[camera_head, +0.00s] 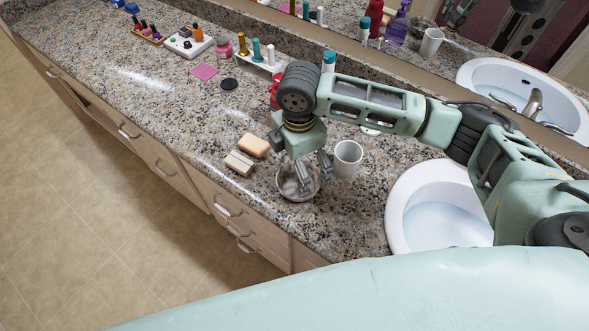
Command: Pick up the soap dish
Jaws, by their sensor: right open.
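A small round grey dish (299,197), which looks like the soap dish, sits on the speckled counter near its front edge. My right gripper (315,179) points down over it with its fingers apart. The fingers overlap the dish's inside and right rim in the picture. I cannot tell whether they touch it. The gripper hides part of the dish, and nothing is held. My left gripper is out of view.
A white cup (347,160) stands close right of the dish. Two soap bars, an orange one (254,145) and a beige one (239,163), lie to its left. A white sink (437,205) is at right. A red bottle (275,92) stands behind my gripper. The counter's left stretch has free room.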

